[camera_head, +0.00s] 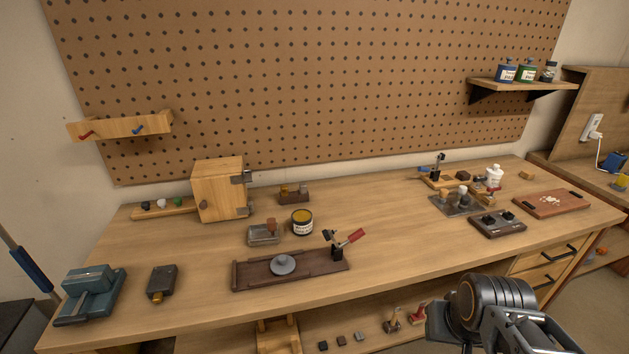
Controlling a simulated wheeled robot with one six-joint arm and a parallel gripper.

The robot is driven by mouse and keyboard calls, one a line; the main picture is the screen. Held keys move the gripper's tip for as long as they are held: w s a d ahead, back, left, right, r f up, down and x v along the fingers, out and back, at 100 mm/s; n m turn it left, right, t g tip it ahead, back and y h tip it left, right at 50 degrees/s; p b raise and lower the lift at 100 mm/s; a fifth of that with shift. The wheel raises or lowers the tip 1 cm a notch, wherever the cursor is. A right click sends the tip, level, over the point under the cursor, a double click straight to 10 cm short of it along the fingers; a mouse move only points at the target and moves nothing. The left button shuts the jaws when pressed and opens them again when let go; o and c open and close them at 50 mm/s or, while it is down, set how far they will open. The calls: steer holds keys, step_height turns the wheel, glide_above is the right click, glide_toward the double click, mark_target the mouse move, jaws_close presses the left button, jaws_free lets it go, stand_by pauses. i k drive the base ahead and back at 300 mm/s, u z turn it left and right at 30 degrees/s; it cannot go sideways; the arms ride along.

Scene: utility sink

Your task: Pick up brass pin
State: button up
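No separate brass pin can be made out with certainty. A small brass-coloured upright piece (284,190) stands in a brown wooden block (293,197) at the back of the bench, beside darker pieces. Another brass-coloured end (157,297) shows at the front of a dark block (162,280) on the left of the bench. Part of my arm, with a black ribbed cylinder and grey links, shows at the lower right in front of the bench, well apart from both. My gripper's fingertips cannot be made out there.
The wooden bench (400,225) has free room in its middle. A yellow-topped tin (302,224), a metal box (264,235) and a dark wooden board with a red-handled clamp (235,280) stand near the brown block. A wooden cabinet (218,192) and a teal vise (90,296) are at the left.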

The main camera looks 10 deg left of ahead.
mark_target(284, 187)
steer(key=u, duration=0.4)
steer(key=i, duration=1)
steer(key=u, duration=0.8)
